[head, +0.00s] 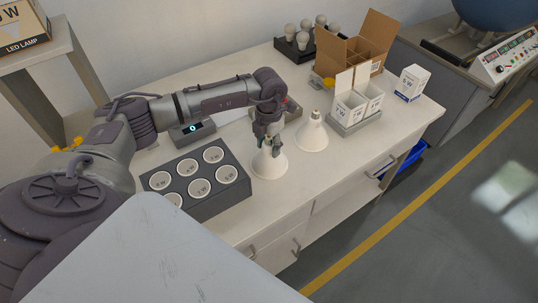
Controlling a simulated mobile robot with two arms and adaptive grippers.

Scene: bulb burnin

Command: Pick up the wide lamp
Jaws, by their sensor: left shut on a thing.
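Two white cone-shaped lamps stand on the bench, wide face down. The nearer lamp (270,165) has my left gripper (270,146) at its narrow top. The gripper points down from above and is shut on that top, which the fingers partly hide. The other lamp (312,135) stands free just behind and to the right, with its metal cap up. Their widths look close, so I cannot tell for sure which is the wider. Whether the held lamp touches the bench is unclear. My right gripper is not in view.
A dark block with round labelled cups (236,197) is left of the held lamp. A small display device (193,131) sits behind it. A grey tray with white boxes (349,127), an open carton (366,45) and a rack of bulbs (291,50) stand farther back. The front bench top is clear.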

